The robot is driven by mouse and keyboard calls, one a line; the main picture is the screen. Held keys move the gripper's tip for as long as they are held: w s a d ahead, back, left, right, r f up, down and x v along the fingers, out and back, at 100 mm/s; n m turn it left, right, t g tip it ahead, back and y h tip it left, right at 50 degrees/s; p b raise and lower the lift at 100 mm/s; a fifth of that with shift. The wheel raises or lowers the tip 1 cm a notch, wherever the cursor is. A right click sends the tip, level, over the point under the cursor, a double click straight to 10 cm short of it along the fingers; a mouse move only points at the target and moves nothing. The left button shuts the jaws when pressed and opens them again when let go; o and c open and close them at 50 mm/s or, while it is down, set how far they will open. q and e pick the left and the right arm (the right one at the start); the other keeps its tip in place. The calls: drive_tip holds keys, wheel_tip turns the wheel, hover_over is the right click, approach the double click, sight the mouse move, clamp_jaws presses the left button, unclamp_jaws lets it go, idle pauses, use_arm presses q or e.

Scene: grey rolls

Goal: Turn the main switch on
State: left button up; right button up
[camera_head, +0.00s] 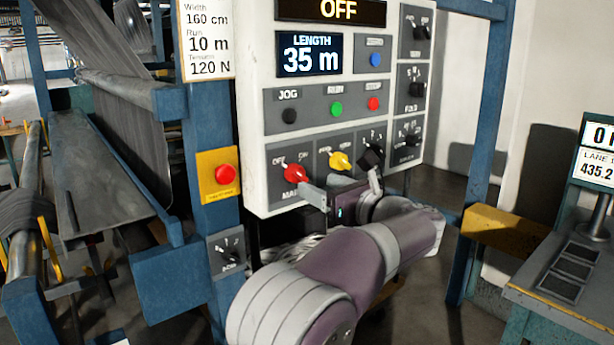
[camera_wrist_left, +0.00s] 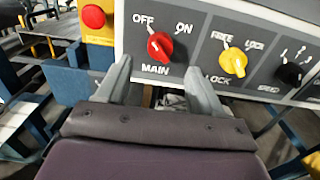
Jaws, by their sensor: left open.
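The main switch is a red knob (camera_head: 294,173) at the lower left of the white control panel. Its label reads MAIN, with OFF and ON marks. In the left wrist view the red knob (camera_wrist_left: 160,46) has its white pointer toward OFF. My left gripper (camera_head: 339,183) is open and empty, just below and right of the red knob in the head view. In the wrist view my left gripper (camera_wrist_left: 157,66) has its fingers spread to either side, with the knob just beyond the tips. I see no contact with the knob. My right gripper is not in view.
A yellow LOCK knob (camera_head: 340,161) and a black knob (camera_head: 371,157) sit right of the switch. A red button on a yellow plate (camera_head: 219,174) is on the blue post to the left. The display (camera_head: 331,10) reads OFF. A console (camera_head: 569,275) stands at right.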

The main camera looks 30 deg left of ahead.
sight(303, 178)
use_arm(q)
drive_tip(key=x, duration=0.6)
drive_tip(key=shift+s+p, duration=0.2)
drive_tip(key=shift+p, duration=0.15)
drive_tip(key=shift+w+a, duration=0.3)
drive_tip(key=shift+a, duration=0.05)
drive_tip(key=c, duration=1)
drive_tip(key=shift+c, duration=0.2)
